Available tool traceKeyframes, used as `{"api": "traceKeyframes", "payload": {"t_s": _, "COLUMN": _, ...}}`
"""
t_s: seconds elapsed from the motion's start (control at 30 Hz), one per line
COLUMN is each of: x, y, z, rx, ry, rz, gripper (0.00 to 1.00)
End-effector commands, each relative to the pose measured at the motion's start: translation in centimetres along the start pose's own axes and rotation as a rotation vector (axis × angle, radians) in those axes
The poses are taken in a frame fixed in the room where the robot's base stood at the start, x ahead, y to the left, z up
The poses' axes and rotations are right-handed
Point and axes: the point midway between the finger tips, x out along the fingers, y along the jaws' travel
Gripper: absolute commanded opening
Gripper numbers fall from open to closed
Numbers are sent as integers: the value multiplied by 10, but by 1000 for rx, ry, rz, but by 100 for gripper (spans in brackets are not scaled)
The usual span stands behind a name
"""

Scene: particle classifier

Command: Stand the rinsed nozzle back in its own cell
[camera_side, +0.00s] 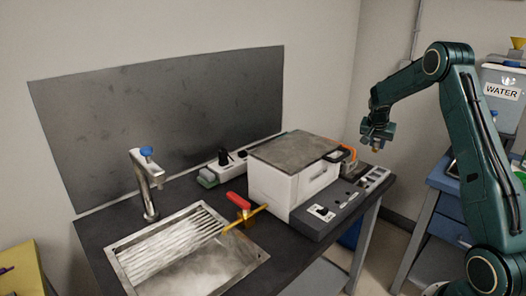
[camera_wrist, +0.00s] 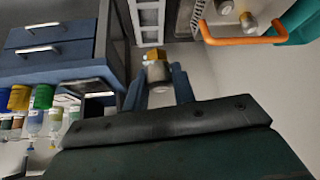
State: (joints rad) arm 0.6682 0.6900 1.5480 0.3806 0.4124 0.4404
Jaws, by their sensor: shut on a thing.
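My gripper (camera_side: 376,138) is in the air above the right end of the dark bench. In the wrist view its two blue fingers (camera_wrist: 160,88) are shut on the nozzle (camera_wrist: 158,72), a small silver piece with a brass-coloured part. In the side view the nozzle is too small to make out clearly. A row of pale square cells (camera_side: 375,178) lies on the right end of the device's base, below my gripper. A light frame with square openings (camera_wrist: 149,22) shows ahead of the fingers in the wrist view, apart from the nozzle. Which cell belongs to the nozzle cannot be told.
A white box-shaped device (camera_side: 290,185) with a dark lid stands left of my gripper. An orange handle (camera_wrist: 240,39) and metal knobs (camera_wrist: 248,21) are near the fingers. A sink (camera_side: 190,258) with a tap (camera_side: 148,185) is at left. A blue cabinet (camera_wrist: 50,45) stands alongside.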

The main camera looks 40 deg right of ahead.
Motion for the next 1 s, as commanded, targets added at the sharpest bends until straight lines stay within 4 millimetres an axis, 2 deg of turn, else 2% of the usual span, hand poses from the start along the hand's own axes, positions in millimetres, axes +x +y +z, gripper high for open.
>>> {"api": "traceKeyframes", "payload": {"t_s": 0.2, "x": 36, "y": 1, "z": 24, "rx": -1, "ry": -3, "rz": 2, "gripper": 0}}
{"api": "traceKeyframes", "payload": {"t_s": 0.4, "x": 61, "y": 1, "z": 40, "rx": -1, "ry": -2, "rz": 1, "gripper": 0}}
{"api": "traceKeyframes", "payload": {"t_s": 0.8, "x": 72, "y": 0, "z": 47, "rx": 0, "ry": 0, "rz": 0, "gripper": 0}}
{"api": "traceKeyframes", "payload": {"t_s": 1.0, "x": 89, "y": 0, "z": 58, "rx": -2, "ry": -2, "rz": 1, "gripper": 0}}
